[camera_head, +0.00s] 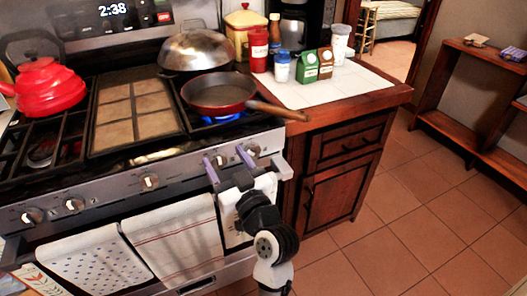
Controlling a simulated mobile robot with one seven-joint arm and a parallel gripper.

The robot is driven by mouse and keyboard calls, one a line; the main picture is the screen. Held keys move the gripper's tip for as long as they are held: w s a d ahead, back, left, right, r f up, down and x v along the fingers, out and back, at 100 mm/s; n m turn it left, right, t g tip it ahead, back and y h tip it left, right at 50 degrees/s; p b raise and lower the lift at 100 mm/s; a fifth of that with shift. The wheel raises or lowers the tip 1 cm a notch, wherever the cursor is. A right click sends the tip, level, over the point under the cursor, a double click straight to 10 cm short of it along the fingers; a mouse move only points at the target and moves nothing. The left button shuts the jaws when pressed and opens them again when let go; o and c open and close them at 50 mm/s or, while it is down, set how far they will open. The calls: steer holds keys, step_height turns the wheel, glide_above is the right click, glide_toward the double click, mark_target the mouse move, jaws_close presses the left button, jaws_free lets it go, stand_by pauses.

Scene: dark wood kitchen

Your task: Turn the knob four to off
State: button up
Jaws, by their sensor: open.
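The stove's front panel (112,193) carries a row of round silver knobs. Two knobs (74,204) are at the left, one knob (149,181) is in the middle, and one knob (252,149) is at the right. Part of the panel between my fingers is hard to make out, and no knob numbers are readable. My gripper (228,163) is open, its two purple fingertips apart at the right part of the panel. The right fingertip is close to the right knob; contact cannot be told. A blue flame (228,118) burns under the frying pan (218,91).
The pan's wooden handle (278,110) sticks out over the counter, above and right of my gripper. Towels (174,240) hang below the panel. The tiled floor at right is clear.

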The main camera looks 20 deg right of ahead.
steer(key=m+g+h, duration=0.1)
steer(key=g+h, duration=0.1)
glide_toward(256, 154)
steer(key=w+p, duration=0.1)
steer(key=w, duration=0.2)
steer(key=w+p, duration=0.1)
steer(key=w, duration=0.2)
steer(key=w+p, duration=0.1)
steer(key=w, duration=0.2)
steer(key=shift+a+p, duration=0.25)
steer(key=shift+p, duration=0.15)
steer(key=shift+f, duration=0.1)
steer(key=c, duration=1)
